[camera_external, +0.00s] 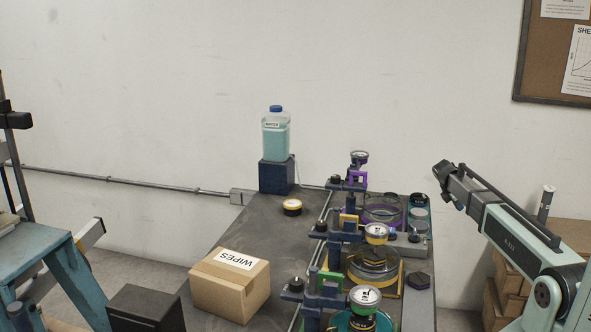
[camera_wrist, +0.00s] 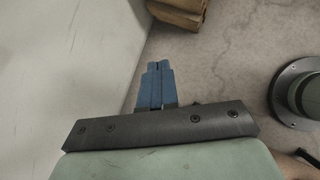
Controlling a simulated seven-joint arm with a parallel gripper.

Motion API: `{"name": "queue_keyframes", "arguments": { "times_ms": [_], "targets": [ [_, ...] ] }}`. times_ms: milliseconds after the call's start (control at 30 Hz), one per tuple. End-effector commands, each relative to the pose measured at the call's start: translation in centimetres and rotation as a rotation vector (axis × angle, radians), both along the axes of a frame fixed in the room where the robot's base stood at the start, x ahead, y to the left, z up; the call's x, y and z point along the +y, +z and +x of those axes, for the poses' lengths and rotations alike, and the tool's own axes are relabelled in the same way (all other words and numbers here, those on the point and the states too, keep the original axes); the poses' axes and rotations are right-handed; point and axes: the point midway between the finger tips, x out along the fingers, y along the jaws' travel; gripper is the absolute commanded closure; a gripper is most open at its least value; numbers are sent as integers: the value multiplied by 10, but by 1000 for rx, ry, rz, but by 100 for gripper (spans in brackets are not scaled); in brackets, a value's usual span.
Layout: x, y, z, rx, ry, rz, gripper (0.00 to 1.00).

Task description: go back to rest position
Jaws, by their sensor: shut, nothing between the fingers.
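My gripper (camera_wrist: 157,67) shows in the wrist view as two blue fingers held together, with nothing between them. It hangs over bare grey floor (camera_wrist: 220,65), close to a pale wall (camera_wrist: 60,70) on its left. In the external view a pale green arm (camera_external: 525,240) with a dark end (camera_external: 450,180) reaches in from the right, raised beside the table. I cannot make out the blue fingers there.
The dark table (camera_external: 240,232) holds a row of lever frames with purple (camera_external: 357,177), yellow and green (camera_external: 330,283) parts, a WIPES box (camera_external: 230,285) and a water bottle (camera_external: 276,137) on a block. Brown boxes (camera_wrist: 178,12) and a round base (camera_wrist: 297,92) show in the wrist view.

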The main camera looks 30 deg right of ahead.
Motion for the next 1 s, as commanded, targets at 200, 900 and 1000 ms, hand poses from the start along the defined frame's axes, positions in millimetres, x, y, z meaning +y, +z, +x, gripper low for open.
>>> {"name": "queue_keyframes", "arguments": {
  "times_ms": [200, 900, 1000],
  "targets": [
    [-40, -59, -64, 120, -85, 1, 100],
    [158, -262, -158, 23, -462, 197, 100],
    [193, -286, -181, 16, -539, 220, 100]
  ]
}}
